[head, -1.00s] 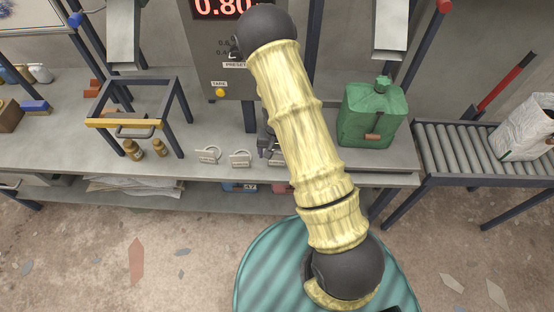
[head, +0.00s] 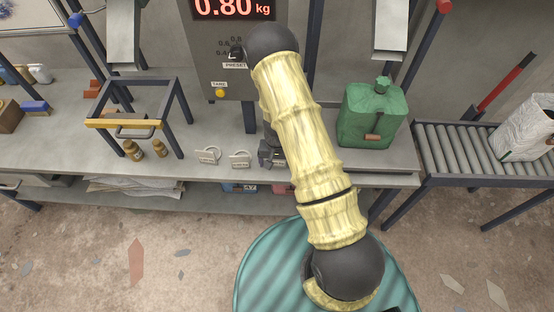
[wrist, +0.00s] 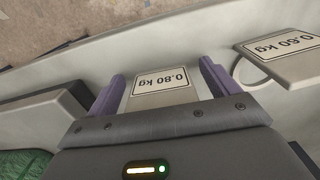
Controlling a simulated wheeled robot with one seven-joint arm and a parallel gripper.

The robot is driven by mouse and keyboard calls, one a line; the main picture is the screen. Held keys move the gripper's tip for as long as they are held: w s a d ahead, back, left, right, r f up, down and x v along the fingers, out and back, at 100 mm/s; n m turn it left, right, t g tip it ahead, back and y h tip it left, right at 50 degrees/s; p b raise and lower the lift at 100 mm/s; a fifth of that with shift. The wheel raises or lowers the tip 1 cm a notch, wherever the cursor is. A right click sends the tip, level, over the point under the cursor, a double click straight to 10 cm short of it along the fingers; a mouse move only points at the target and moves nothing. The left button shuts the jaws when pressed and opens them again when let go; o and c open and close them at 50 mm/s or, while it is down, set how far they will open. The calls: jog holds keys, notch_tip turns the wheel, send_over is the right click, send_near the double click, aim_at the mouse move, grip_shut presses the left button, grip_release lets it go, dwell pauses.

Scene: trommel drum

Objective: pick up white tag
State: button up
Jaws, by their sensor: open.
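A white tag (wrist: 165,82) printed "0.80 kg" shows upside down between the two purple fingers of my gripper (wrist: 161,86) in the wrist view. The fingers are open, one on each side of it, with a gap showing. In the head view, my gripper (head: 270,156) is low over the bench beside a pale tag (head: 240,159), with another tag (head: 208,155) farther left. The tag between the fingers is hidden there by my gripper and arm.
A green jerry can (head: 371,117) stands right of my arm on the bench (head: 60,150). A dark frame with a yellow bar (head: 122,123) and small brown bottles (head: 133,150) stand to the left. The scale box (head: 222,75) reading 0.80 kg is behind.

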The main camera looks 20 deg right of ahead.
dwell(0.3)
jog(key=c, duration=1)
jog(key=shift+r, duration=0.15)
jog(key=shift+c, duration=0.2)
notch_tip(320, 180, up, 10)
jog(key=shift+p, duration=0.45)
jog(key=shift+w+r, duration=0.1)
jog(key=shift+w, duration=0.05)
jog(key=r+n, duration=0.1)
jog(key=w+r+n, duration=0.1)
jog(key=r, duration=0.1)
jog(key=w+r+n, duration=0.1)
jog(key=r+n, duration=0.1)
jog(key=shift+w, duration=0.2)
